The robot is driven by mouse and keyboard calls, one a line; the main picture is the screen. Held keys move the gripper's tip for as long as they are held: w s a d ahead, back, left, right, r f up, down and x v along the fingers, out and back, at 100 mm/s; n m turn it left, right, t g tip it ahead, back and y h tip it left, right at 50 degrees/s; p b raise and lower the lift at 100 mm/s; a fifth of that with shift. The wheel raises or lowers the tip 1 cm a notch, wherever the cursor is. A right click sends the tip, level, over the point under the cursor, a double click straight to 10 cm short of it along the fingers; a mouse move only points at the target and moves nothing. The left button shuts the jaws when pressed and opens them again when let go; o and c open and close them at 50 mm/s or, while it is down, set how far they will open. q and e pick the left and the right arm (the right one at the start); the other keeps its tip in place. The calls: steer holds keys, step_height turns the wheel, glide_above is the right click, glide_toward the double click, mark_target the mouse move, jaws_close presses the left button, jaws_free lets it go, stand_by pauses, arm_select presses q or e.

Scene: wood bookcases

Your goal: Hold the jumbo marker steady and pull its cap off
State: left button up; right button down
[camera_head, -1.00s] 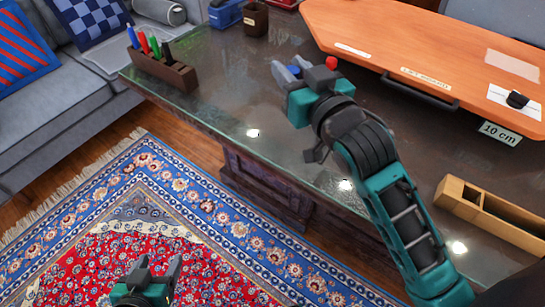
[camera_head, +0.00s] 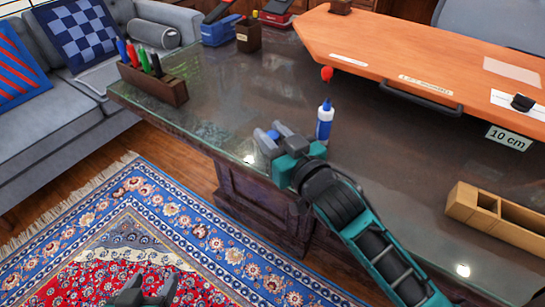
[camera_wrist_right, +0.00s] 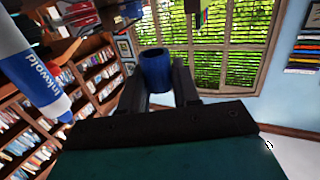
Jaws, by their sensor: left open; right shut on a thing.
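The jumbo marker (camera_head: 324,125), blue and white with a narrow tip at the top, appears to stand upright on the glass-topped desk. My left gripper (camera_head: 150,288) is open and empty at the bottom edge of the head view, over the rug.
An orange board (camera_head: 420,50) with a handle lies at the back right; a red knob (camera_head: 327,73) shows near its edge. A pen holder (camera_head: 152,84) stands at the desk's left end. A wooden box (camera_head: 497,217) sits at the right.

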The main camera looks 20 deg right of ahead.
steer(key=shift+f+b, duration=0.7)
steer(key=shift+f, duration=1.5)
steer(key=shift+f, duration=0.2)
steer(key=c, duration=0.8)
jaws_free()
